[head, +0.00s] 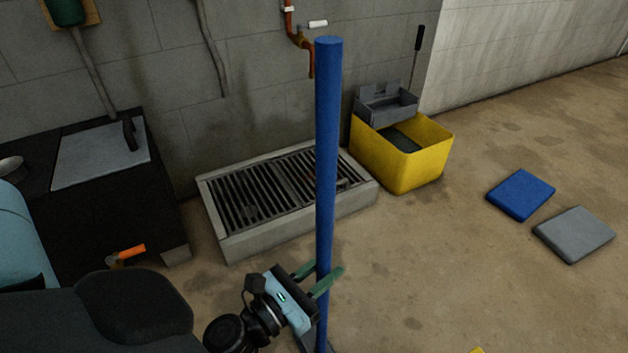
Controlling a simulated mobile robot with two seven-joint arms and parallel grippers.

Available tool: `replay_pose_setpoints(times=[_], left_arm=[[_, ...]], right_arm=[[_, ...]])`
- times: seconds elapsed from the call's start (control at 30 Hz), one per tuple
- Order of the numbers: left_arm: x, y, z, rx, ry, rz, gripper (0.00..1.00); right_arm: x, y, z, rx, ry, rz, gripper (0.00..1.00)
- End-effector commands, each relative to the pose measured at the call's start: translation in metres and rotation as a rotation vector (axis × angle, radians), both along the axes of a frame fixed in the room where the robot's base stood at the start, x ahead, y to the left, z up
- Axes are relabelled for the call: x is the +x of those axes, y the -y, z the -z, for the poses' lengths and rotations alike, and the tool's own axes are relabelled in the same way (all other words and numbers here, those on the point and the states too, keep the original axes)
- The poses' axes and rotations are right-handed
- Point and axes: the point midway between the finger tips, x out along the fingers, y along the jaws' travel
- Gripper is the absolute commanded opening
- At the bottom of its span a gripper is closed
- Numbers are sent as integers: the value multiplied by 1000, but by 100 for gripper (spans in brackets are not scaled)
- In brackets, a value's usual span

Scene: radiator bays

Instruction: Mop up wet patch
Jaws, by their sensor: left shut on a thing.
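My left gripper (322,276) is shut on a long blue pole (326,150), which looks like the mop handle. A yellow bucket (427,165) with a grey wringer (388,104) and a dark-handled lever stands behind and right of the pole. The floor has several faint dark stains; I cannot tell which is the wet patch. My right gripper is not in view.
A raised floor drain with a grate (228,246) lies behind the pole against the wall. A blue pad (521,194) and a grey pad (575,234) lie on the floor at right. An orange-handled tool (130,253) is by the dark bench at left. Floor right of the pole is mostly clear.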

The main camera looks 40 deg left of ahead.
Motion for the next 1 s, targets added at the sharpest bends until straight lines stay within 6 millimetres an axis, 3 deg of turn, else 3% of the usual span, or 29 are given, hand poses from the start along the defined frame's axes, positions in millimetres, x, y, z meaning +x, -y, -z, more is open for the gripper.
replay_pose_setpoints(times=[0.33, 1.0], left_arm=[[7, 1, -2, 0, 4, 1, 0], [48, 3, -1, 1, 3, 0, 0]], right_arm=[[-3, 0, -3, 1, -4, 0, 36], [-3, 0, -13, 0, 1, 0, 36]])
